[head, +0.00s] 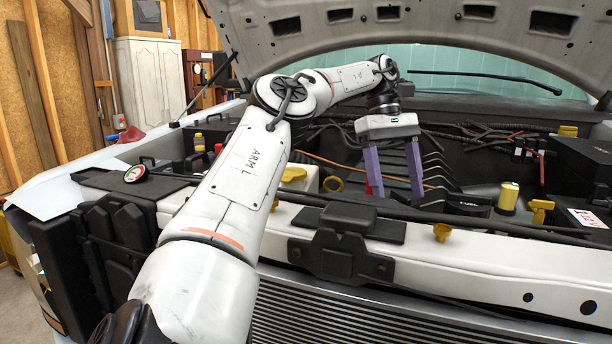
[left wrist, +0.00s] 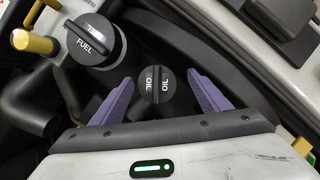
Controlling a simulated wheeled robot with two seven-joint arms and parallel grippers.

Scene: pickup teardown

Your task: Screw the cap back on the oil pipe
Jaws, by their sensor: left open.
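The oil cap (left wrist: 156,84) is a round black cap with a raised grip bar and white OIL lettering, seen from above in the left wrist view. My left gripper (left wrist: 160,77) is open, with one purple finger on either side of the cap and a visible gap at each side. In the head view the left gripper (head: 394,196) points down into the engine bay. The pipe under the oil cap is hidden, so I cannot tell how the cap sits on it. I cannot make out the oil cap in the head view. My right gripper is not in view.
A larger black FUEL cap (left wrist: 92,40) stands to the left of the oil cap. A brass-coloured cylinder (head: 508,196) and yellow fittings (head: 540,210) lie right of the gripper. The raised hood (head: 420,35) hangs above, and the front crossmember (head: 450,255) runs in front.

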